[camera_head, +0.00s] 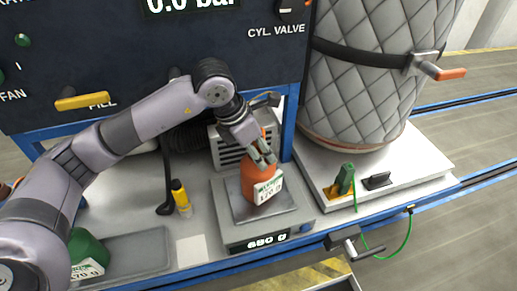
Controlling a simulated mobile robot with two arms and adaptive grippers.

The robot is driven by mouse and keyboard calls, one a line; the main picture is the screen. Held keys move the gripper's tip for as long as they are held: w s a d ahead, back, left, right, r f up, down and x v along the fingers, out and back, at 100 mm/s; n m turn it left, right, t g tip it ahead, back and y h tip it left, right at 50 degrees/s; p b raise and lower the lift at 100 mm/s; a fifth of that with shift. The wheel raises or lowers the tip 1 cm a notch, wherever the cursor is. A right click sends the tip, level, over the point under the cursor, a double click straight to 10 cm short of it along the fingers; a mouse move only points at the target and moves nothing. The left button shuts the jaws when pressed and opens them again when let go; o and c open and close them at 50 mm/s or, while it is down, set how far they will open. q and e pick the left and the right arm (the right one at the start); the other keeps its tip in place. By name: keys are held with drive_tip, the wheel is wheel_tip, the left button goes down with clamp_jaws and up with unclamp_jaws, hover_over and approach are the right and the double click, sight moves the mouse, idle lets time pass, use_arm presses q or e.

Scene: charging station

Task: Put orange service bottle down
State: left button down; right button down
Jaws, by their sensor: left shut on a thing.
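The orange service bottle (256,182) stands upright on the plate of the scale (222,217), its white label facing forward. The scale's display (259,241) reads 680 g. My left gripper (262,158) reaches down from the upper left and is shut on the bottle's top. The fingers partly hide the top of the bottle. My right gripper does not show.
A quilted cylinder (365,75) and a green connector (345,180) are at the right. The dark panel (120,45) rises behind.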

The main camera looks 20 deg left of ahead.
use_arm(q)
drive_tip(key=shift+f, duration=0.1)
drive_tip(key=c, duration=0.9)
unclamp_jaws()
drive_tip(key=shift+c, duration=0.2)
drive_tip(key=shift+r, duration=0.25)
drive_tip(key=b+v, duration=0.1)
drive_tip(key=v, duration=1)
drive_tip(key=shift+s+r+b, duration=0.15)
drive_tip(key=shift+r+b, duration=0.2)
drive_tip(key=shift+b, duration=0.05)
